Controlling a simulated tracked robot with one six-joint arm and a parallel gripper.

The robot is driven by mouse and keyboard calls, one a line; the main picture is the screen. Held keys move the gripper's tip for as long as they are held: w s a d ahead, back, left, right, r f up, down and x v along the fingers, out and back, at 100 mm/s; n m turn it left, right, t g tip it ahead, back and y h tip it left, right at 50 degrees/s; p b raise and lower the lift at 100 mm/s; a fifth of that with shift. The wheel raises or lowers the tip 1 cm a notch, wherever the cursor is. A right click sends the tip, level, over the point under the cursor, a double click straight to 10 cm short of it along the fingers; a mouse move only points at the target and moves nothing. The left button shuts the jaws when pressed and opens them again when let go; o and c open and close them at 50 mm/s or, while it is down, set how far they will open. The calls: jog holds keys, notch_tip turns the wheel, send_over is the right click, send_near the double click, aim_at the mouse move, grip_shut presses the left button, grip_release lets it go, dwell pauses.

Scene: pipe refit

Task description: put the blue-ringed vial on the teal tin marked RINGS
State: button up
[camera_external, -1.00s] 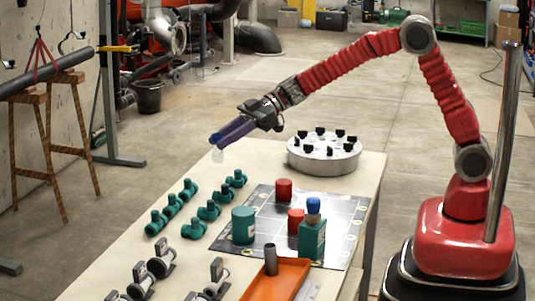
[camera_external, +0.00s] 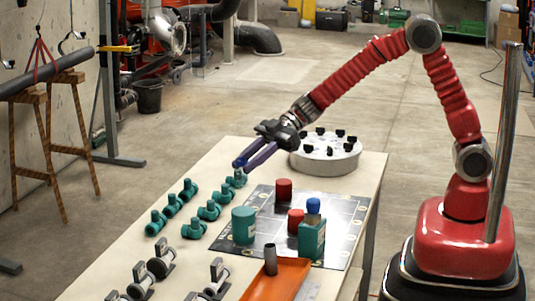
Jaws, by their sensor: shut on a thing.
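My gripper (camera_external: 244,162), with purple fingers, is shut on the blue-ringed vial (camera_external: 239,172) above the far end of the table. Only a small blue and pale part of the vial shows, and it overlaps a green fitting behind or below it in the picture. A round teal tin (camera_external: 243,226) stands on the dark mat, below and apart from my gripper in the picture. Its marking is too small to read. A squarer teal container (camera_external: 312,240) with a blue top stands at the mat's right side.
Two red tins (camera_external: 284,189) (camera_external: 296,222) stand on the mat (camera_external: 262,207). Green pipe fittings (camera_external: 172,205) stand in rows to the left. A round grey carousel (camera_external: 325,163) with black knobs is at the back right. An orange tray (camera_external: 285,277) with a grey tube (camera_external: 270,260) lies in front.

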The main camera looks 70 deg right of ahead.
jog(key=shift+f, duration=1.8)
jog(key=shift+f, duration=1.85)
jog(key=shift+f, duration=0.15)
jog(key=o, duration=1)
jog(key=shift+o, duration=0.2)
jog(key=shift+d+r, duration=0.2)
jog(key=shift+r, duration=0.05)
jog(key=v, duration=1.1)
jog(key=shift+s+d, duration=0.2)
jog(key=shift+s, duration=0.1)
